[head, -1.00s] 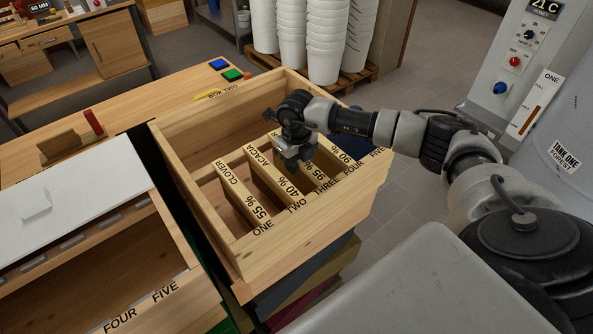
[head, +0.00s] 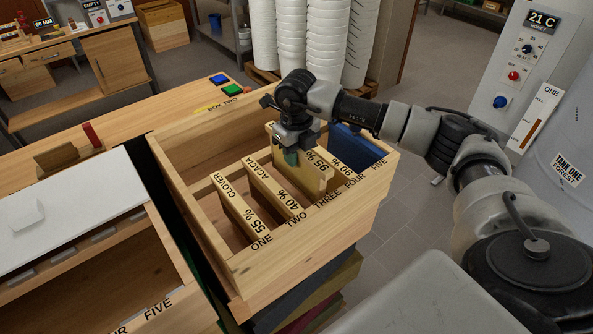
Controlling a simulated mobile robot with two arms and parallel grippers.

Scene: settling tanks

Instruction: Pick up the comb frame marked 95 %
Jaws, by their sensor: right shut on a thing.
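The comb frame marked 95 % (head: 300,175) is a pale wooden frame in the head view. It is raised partly above the rim of the open wooden box (head: 285,262), over slot THREE, with its face showing. My right gripper (head: 289,156) is shut on its top bar, towards the far end. The frame's lower part is hidden behind the frame marked 40 % (head: 273,188). My left gripper is out of view.
Frames marked 55 % (head: 237,213), 40 % and 90 % (head: 345,165) stand in the box, close around the raised one. A blue piece (head: 362,146) is at slot FIVE. A white-lidded box (head: 65,210) stands left.

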